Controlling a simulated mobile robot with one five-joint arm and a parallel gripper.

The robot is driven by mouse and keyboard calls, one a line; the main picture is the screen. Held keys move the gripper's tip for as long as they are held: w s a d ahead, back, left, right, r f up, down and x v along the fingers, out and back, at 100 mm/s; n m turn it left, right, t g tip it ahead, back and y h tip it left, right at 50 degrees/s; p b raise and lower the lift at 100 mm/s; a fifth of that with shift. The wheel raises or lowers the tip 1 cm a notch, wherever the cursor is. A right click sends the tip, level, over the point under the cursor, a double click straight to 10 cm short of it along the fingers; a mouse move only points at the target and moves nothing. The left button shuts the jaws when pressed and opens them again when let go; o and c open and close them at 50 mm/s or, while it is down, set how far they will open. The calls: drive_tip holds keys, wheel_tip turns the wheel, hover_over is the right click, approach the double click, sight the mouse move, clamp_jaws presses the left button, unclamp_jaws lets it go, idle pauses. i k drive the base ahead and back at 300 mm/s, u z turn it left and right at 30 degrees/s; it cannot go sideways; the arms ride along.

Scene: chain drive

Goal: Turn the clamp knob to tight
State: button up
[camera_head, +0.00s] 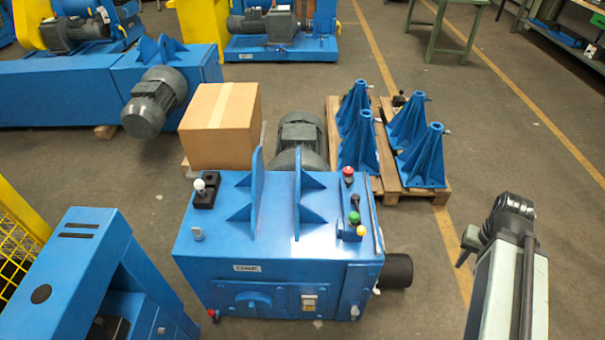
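A blue machine housing (215,245) stands in the middle of the view, with two upright blue plates on top. I cannot tell for sure which of its controls is the clamp knob. A round blue knob-like part (252,301) sits low on its front face. A white-topped knob (199,186) stands on a black block at the top left. A red knob (348,172), a green knob (354,217) and a yellow knob (362,230) line the top right. No setting can be read.
A cardboard box (222,128) and a grey motor (302,138) stand behind the housing. Blue cone-shaped brackets (418,160) stand on pallets behind right. A blue machine part (75,270) is close at left.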

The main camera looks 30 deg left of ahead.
sight(348, 171)
drive_tip(key=u, duration=1)
drive_tip(key=i, duration=1)
drive_tip(key=z, duration=0.05)
